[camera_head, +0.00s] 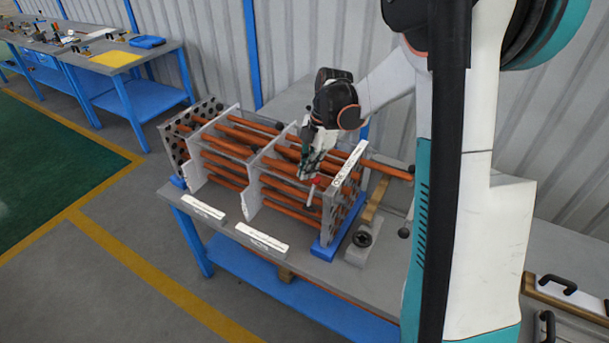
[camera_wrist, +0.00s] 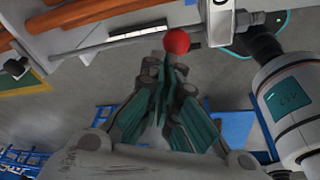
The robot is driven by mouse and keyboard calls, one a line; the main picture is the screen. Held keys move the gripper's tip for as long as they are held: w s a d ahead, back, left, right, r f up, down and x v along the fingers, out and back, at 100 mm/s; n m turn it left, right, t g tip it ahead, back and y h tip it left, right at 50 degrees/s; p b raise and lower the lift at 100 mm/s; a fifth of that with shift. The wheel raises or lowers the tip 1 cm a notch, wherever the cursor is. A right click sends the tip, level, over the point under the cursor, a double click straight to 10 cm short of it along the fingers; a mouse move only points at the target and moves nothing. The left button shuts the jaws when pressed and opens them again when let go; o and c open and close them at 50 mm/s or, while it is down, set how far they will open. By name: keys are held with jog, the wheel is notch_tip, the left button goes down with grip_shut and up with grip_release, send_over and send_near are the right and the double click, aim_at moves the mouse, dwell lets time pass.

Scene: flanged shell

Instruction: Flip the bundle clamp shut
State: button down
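A tube bundle of orange tubes in grey plates lies on the bench in the head view, with a white labelled end plate (camera_head: 348,165) on its right. A small red knob (camera_head: 318,181) shows just below my gripper (camera_head: 310,165), beside that plate. In the wrist view the red knob (camera_wrist: 176,41) is a round ball just beyond the fingertips of my gripper (camera_wrist: 164,66). The fingers are drawn together, with no object visible between them. I cannot tell whether they touch the knob.
The grey bench (camera_head: 225,228) has a blue frame. A grey block with a dark round part (camera_head: 362,240) stands right of the bundle. Two white label strips (camera_head: 262,239) lie along the front edge. Another bench with a yellow sheet (camera_head: 115,58) stands far left.

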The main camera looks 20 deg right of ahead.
jog(key=shift+w+d+f, duration=0.2)
jog(key=shift+d+f, duration=0.05)
jog(key=shift+d, duration=0.3)
jog(key=shift+w+d+f, duration=0.15)
jog(key=shift+d, duration=0.1)
jog(key=a+r, duration=0.2)
jog(key=a, duration=0.1)
jog(key=w+d+r+p, duration=0.1)
jog(key=w+d+r, duration=0.2)
jog(key=d+r, duration=0.3)
jog(key=shift+w+d+p, duration=0.35)
jog(key=shift+d, duration=0.2)
